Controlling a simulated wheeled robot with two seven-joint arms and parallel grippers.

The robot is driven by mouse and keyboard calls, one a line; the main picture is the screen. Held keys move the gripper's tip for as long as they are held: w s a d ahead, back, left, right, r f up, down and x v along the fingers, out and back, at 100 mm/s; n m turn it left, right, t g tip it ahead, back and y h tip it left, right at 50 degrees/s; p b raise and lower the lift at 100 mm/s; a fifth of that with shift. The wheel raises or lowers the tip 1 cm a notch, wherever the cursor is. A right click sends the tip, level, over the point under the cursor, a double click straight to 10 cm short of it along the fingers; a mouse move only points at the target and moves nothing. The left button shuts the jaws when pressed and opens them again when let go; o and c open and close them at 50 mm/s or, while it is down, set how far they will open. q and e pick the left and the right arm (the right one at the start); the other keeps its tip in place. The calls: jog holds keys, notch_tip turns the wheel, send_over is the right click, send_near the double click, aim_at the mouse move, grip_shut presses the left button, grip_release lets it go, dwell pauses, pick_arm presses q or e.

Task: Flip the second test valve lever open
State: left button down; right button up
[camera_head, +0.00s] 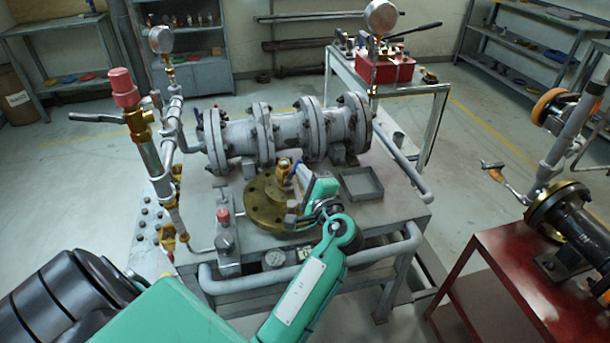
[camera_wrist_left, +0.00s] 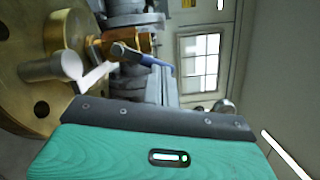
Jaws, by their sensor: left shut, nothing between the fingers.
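A small brass test valve (camera_wrist_left: 135,42) with a blue lever (camera_wrist_left: 146,59) shows in the left wrist view, beside a brass flange (camera_wrist_left: 18,95). In the head view the round brass flange (camera_head: 262,212) lies on the bench in front of the grey pipe, with a brass fitting (camera_head: 285,167) on top. My left gripper (camera_head: 297,181) is close above the flange, beside that fitting, shut and empty. The lever is mostly hidden in the head view, and contact cannot be told. My right gripper is out of view.
The flanged grey pipe (camera_head: 285,137) crosses the bench behind the flange. A tall valve with a red cap (camera_head: 123,88) stands at the left. An empty grey tray (camera_head: 361,185) lies at the right, and a red cart (camera_head: 490,262) stands beyond the bench.

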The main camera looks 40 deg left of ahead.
pick_arm(q)
jog(key=shift+r, duration=0.1)
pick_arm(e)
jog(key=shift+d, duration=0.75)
pick_arm(q)
jog(key=shift+s+a+n, duration=0.1)
jog(key=shift+n, duration=0.2)
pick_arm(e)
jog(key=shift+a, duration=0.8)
pick_arm(q)
jog(key=shift+s+r+n, duration=0.1)
jog(key=shift+n, duration=0.2)
jog(key=shift+a, duration=0.1)
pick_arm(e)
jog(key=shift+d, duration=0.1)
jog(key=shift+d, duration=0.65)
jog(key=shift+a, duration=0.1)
